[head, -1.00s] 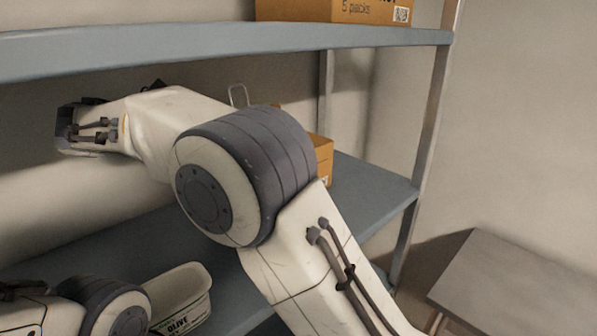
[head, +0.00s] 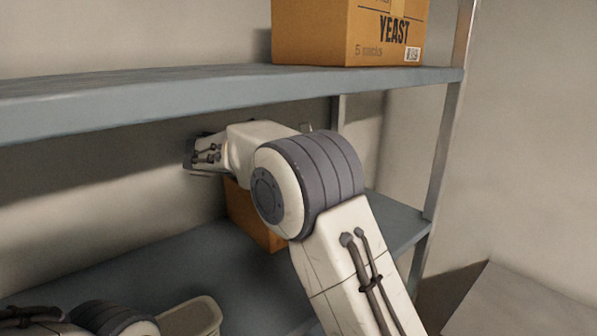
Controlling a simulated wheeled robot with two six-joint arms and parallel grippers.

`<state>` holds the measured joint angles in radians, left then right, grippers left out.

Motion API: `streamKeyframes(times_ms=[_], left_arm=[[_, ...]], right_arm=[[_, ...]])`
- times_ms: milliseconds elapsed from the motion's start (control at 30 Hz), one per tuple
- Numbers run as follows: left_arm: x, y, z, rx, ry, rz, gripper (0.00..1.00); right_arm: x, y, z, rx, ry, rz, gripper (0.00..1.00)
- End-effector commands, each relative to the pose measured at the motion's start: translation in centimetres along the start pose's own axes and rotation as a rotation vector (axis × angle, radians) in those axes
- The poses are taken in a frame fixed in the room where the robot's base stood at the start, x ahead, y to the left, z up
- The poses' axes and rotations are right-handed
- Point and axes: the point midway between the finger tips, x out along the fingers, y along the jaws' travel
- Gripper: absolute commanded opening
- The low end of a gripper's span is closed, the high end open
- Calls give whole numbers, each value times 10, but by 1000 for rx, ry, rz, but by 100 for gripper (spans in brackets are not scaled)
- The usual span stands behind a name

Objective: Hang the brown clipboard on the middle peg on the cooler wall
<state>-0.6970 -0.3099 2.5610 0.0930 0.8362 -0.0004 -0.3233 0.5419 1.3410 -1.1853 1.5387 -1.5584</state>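The brown clipboard and the pegs cannot be made out in the head view. My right arm reaches across the shelf unit from the lower right, and its far end points left under the upper shelf (head: 230,90). No fingers of my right gripper show. A small pale piece sticks up behind the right arm, too small to identify. Only part of my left arm shows at the bottom left corner, and its gripper is out of sight.
A cardboard yeast box (head: 385,32) stands on the upper shelf. Another cardboard box (head: 250,215) on the lower shelf (head: 200,245) is partly hidden by my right arm. A pale tub (head: 195,318) is at the bottom. A grey flat surface (head: 510,305) lies at the lower right.

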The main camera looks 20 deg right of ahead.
Motion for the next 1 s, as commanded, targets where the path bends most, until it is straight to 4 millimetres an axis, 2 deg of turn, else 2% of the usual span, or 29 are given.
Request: streamKeyframes(times_ms=[33, 433, 500, 533, 833, 1000], left_arm=[[-9, 1, -1, 0, 1, 0, 37], [-8, 1, -1, 0, 1, 0, 37], [-8, 1, -1, 0, 1, 0, 37], [-8, 1, -1, 0, 1, 0, 37], [-7, 0, -1, 0, 1, 0, 37], [6, 0, 0, 0, 1, 0, 37]], right_arm=[[-1, -1, 3, 0, -2, 0, 0], [1, 1, -4, 3, -1, 0, 0], [2, 1, -5, 3, 0, 0, 30], [2, 1, -5, 3, 0, 0, 37], [2, 1, -5, 3, 0, 0, 37], [3, 3, -9, 6, 0, 1, 37]])
